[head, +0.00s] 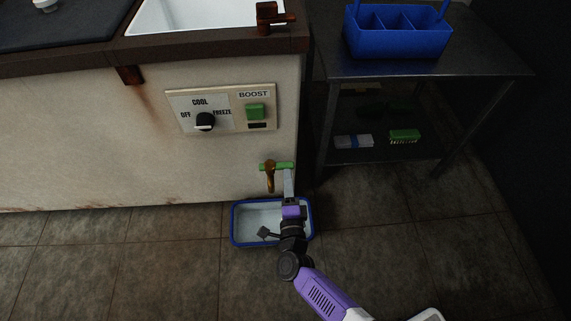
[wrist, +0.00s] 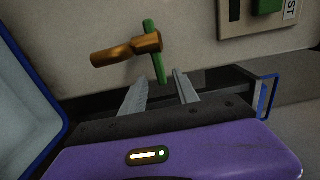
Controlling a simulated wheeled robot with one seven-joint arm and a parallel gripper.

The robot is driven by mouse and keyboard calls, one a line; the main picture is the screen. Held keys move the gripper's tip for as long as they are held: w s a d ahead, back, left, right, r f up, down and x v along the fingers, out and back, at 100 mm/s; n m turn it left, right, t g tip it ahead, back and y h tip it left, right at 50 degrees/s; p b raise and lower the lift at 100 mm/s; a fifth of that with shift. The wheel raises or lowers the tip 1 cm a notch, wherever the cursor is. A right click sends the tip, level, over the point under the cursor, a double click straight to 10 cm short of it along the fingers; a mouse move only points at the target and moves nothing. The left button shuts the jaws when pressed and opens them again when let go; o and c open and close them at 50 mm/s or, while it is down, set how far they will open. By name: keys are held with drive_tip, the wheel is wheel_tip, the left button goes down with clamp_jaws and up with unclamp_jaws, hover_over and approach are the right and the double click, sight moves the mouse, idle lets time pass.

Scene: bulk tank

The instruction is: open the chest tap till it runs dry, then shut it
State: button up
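The chest tap is a brass spout (head: 270,180) with a green handle (head: 283,165), low on the chest's front at its right end. The handle lies level, across the downward spout; no stream shows below it. In the wrist view the brass body (wrist: 124,51) and green handle (wrist: 154,45) are close ahead. My gripper (head: 289,185) is just below the handle's right part. Its two fingers are apart with nothing held. In the wrist view the handle's near end appears in line with the gap between the fingertips; I cannot tell whether it is inside the gap.
A blue-rimmed tub (head: 233,222) stands on the floor under the tap; my arm covers its right part. A panel (head: 177,112) with a black knob (head: 205,121) and green switch (head: 255,110) is above. A metal table (head: 480,67) with a blue caddy (head: 398,46) stands right.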

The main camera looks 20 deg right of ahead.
sight(286, 164)
drive_tip(key=b+x, duration=0.2)
drive_tip(key=x, duration=0.4)
clamp_jaws()
idle(1.4)
